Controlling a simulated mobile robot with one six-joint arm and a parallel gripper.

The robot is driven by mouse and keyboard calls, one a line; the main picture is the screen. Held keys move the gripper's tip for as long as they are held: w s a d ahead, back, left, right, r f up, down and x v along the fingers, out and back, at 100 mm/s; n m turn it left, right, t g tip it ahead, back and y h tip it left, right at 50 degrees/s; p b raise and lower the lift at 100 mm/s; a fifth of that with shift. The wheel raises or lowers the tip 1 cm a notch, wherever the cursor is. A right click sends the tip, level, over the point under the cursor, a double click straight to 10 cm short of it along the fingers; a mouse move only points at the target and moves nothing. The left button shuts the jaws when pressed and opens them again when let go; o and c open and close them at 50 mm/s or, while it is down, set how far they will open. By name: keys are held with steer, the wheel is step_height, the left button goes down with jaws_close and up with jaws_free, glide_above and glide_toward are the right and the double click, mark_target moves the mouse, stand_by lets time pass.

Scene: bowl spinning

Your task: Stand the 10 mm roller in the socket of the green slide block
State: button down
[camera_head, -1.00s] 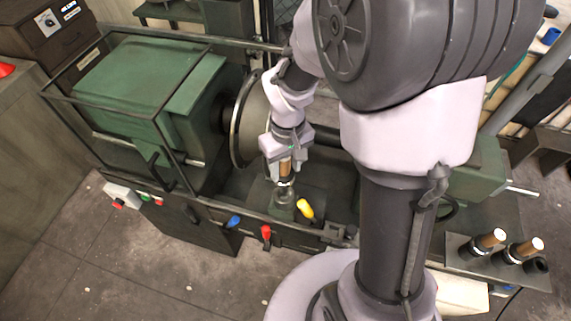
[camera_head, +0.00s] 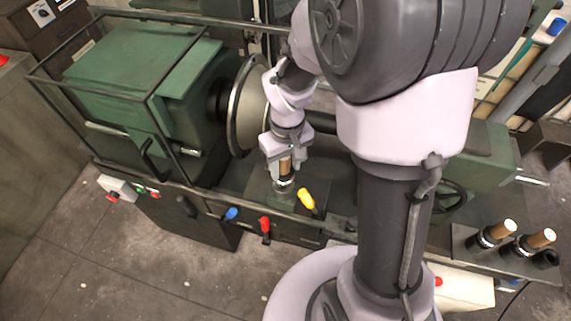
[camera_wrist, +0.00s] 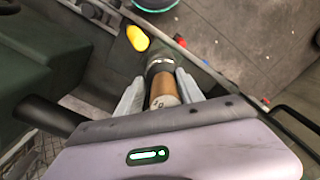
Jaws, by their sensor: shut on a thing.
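My gripper (camera_head: 284,160) is shut on the wooden handle of a roller (camera_head: 285,168), which it holds upright over the green slide block (camera_head: 284,200) on the lathe bed. The roller's dark and silver lower end is at the top of the block's socket; I cannot tell how deep it sits. In the wrist view, the gripper fingers (camera_wrist: 159,93) close on both sides of the brown handle (camera_wrist: 162,88). A number is marked on its end, too small to read surely. The dark collar (camera_wrist: 160,65) lies beyond it.
A yellow lever (camera_head: 307,199) stands close to the right of the block, with red (camera_head: 264,225) and blue (camera_head: 231,214) levers in front. The large spinning disc (camera_head: 246,108) is close to the left. Two more rollers (camera_head: 494,233) (camera_head: 530,242) stand in a rack at right beside an empty holder (camera_head: 545,259).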

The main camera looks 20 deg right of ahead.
steer(key=shift+f, duration=0.35)
steer(key=c, duration=0.7)
jaws_free()
steer(key=shift+o, duration=0.2)
step_height(320, 180, up, 18)
steer(key=p, duration=0.5)
steer(key=shift+d+f+p, duration=0.2)
steer(key=shift+f+p, duration=0.05)
steer(key=shift+p, duration=0.15)
steer(key=s+a+f+m+t+y+b, duration=0.1)
steer(key=s+a+m+t+b, duration=0.1)
steer(key=s+b, duration=0.3)
steer(key=s+a+f+m+t+b, duration=0.1)
steer(key=s+a+m+t+b, duration=0.1)
steer(key=s+b, duration=0.4)
steer(key=shift+s+a+f+m+t+y, duration=0.4)
steer(key=shift+s+m+t, duration=0.5)
steer(key=shift+m, duration=0.3)
